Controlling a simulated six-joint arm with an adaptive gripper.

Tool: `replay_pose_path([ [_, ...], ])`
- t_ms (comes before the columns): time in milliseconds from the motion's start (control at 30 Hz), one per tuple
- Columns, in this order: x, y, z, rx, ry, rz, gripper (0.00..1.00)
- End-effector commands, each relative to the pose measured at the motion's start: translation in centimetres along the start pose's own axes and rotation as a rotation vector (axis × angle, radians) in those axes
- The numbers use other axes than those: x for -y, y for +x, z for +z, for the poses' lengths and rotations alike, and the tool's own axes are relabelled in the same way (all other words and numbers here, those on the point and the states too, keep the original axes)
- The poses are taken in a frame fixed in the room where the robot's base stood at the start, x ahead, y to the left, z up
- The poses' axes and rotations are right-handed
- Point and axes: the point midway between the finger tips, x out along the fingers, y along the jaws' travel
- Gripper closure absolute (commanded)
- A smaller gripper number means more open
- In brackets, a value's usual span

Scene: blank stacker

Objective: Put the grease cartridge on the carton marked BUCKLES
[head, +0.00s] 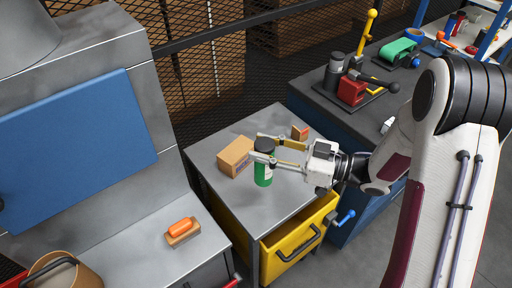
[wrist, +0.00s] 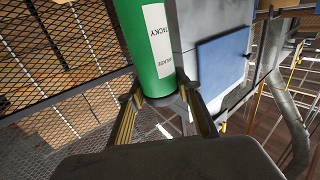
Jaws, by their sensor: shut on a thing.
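The grease cartridge (head: 264,174) is a green cylinder with a dark top. In the wrist view the cartridge (wrist: 146,45) shows a white label with TACKY and GREASE on it. My gripper (head: 262,149) is shut on it near the dark end and holds it roughly upright. In the wrist view the gripper's two fingers (wrist: 160,102) lie on either side of it. A tan carton (head: 236,156) sits on the grey cabinet top just left of the cartridge; its marking is too small to read. The frames do not show clearly whether the cartridge touches the cabinet top.
A small orange-brown block (head: 300,132) lies at the cabinet's back right. The yellow drawer (head: 290,246) below stands partly open. An orange-handled brush (head: 182,230) lies on the left bench. A dark bench with a red-based press (head: 352,90) stands at the right. Wire mesh closes the back.

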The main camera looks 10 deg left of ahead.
Motion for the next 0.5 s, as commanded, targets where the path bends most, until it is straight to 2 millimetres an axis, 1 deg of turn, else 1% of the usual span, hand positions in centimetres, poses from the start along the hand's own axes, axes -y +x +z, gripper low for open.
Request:
replay_pose_path([
  [200, 0.7, 1.5, 0.1, -0.002, -0.002, -0.036, 1.0],
  [367, -0.3, 3.4, -0.4, -0.002, -0.004, -0.068, 1.0],
  [500, -1.7, 5.3, -1.1, -0.002, -0.006, -0.089, 1.0],
])
